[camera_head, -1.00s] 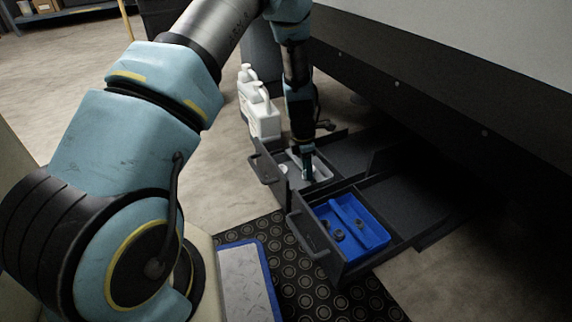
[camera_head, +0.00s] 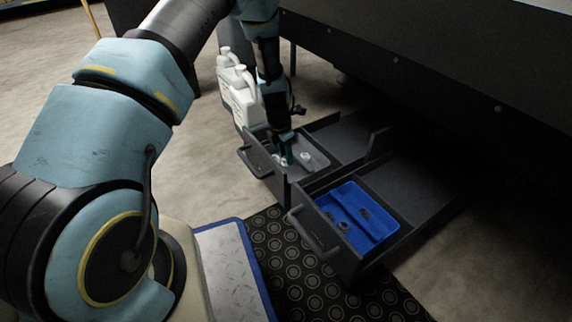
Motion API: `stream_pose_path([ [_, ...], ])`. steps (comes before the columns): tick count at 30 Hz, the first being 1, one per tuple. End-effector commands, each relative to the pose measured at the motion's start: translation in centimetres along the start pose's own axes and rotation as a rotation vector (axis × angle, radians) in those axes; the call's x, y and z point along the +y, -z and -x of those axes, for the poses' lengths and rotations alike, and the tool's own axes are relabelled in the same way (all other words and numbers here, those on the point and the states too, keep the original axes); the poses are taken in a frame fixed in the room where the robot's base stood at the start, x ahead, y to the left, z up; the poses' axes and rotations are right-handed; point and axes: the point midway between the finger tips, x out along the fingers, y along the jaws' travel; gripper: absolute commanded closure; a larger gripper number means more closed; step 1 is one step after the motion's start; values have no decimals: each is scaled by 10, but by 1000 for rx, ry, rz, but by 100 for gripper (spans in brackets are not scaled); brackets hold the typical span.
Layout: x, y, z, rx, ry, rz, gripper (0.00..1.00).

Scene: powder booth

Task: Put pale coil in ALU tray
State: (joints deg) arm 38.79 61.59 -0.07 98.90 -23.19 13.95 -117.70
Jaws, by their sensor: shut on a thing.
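My gripper (camera_head: 285,160) is low inside the left drawer, at the grey tray (camera_head: 318,157). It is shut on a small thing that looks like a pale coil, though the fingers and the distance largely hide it. Another small pale round piece (camera_head: 306,156) shows in the grey tray just right of the fingers. A blue tray (camera_head: 378,218) sits in the right drawer, with several small dark round pieces in it. I cannot read any ALU label on either tray.
The two open dark drawers have raised walls and front handles (camera_head: 312,236). White jugs (camera_head: 238,88) stand behind the left drawer. A dark cabinet body (camera_head: 440,70) overhangs the drawers. A patterned black mat (camera_head: 300,275) lies in front.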

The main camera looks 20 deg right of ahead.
Motion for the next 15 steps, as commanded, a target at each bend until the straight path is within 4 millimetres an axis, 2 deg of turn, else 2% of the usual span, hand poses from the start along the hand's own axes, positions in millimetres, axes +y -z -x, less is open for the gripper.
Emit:
stream_pose_path([
  [1,0,3,-15,1,1,-1,100],
  [4,-1,4,-26,1,2,-1,100],
  [15,0,4,-27,1,1,-2,100],
])
